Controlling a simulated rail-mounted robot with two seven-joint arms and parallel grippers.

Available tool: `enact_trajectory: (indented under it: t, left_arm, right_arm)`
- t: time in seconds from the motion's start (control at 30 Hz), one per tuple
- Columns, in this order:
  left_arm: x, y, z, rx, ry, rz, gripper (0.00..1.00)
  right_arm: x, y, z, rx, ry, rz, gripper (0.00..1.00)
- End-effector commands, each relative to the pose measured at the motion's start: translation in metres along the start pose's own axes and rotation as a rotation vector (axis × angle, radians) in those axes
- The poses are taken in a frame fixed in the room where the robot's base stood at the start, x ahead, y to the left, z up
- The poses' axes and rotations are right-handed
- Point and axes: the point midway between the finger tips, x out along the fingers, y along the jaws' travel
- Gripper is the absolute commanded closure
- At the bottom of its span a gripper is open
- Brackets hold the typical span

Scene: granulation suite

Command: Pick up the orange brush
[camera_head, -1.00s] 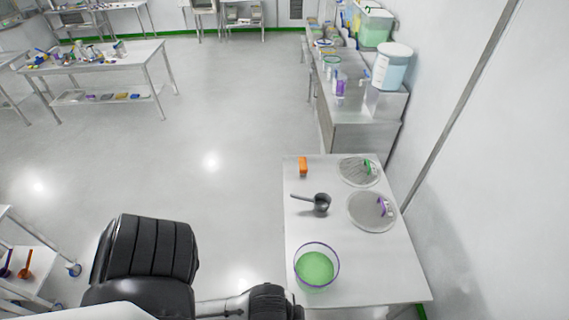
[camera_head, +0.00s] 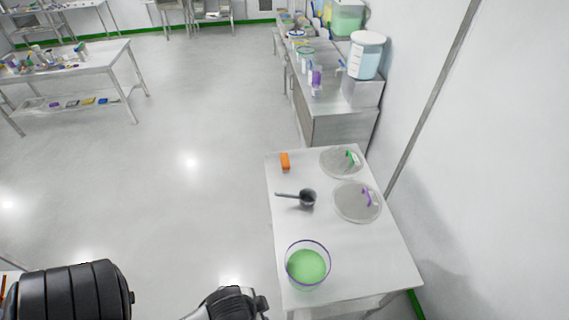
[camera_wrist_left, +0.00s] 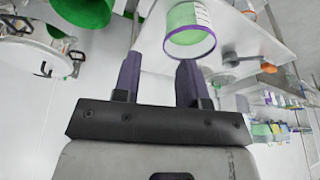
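A small orange block-like object (camera_head: 285,161), which looks like the orange brush, lies on the white table (camera_head: 350,258) near its far left corner. It also shows in the left wrist view (camera_wrist_left: 268,67), at the right. Its bristles are too small to make out. My left gripper (camera_wrist_left: 160,62) shows in the left wrist view with two dark fingers apart and nothing between them. The bowl is beyond its fingertips, and the orange object is farther off to the right. My right gripper is not in view.
On the same table are a grey scoop (camera_head: 307,197), a clear bowl of green material (camera_head: 307,267) and two round mesh discs, one with a green clip (camera_head: 341,161), one with a purple clip (camera_head: 352,203). A steel bench (camera_head: 340,126) stands beyond. Open floor lies left.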

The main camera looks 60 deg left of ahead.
Motion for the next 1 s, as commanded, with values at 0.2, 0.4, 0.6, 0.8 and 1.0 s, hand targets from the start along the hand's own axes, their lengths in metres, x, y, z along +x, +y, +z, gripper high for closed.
enact_trajectory:
  t: [0.2,0.4,0.6,0.8,1.0]
  left_arm:
    - [0.0,0.0005,0.0005,-0.002,-0.001,0.001,0.61]
    - [-0.0001,0.0025,0.0005,-0.008,-0.001,0.006,0.44]
    - [-0.0001,0.0041,0.0003,-0.014,0.0,0.011,0.25]
    - [-0.0001,0.0039,0.0004,-0.013,-0.001,0.01,0.22]
    - [0.0,0.0029,0.0008,-0.009,-0.002,0.008,0.22]
  right_arm:
    - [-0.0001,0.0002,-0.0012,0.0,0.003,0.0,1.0]
    - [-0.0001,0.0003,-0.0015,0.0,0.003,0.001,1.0]
    - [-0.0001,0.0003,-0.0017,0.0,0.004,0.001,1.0]
    - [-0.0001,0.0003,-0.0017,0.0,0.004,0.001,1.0]
    - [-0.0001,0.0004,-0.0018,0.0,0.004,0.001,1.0]
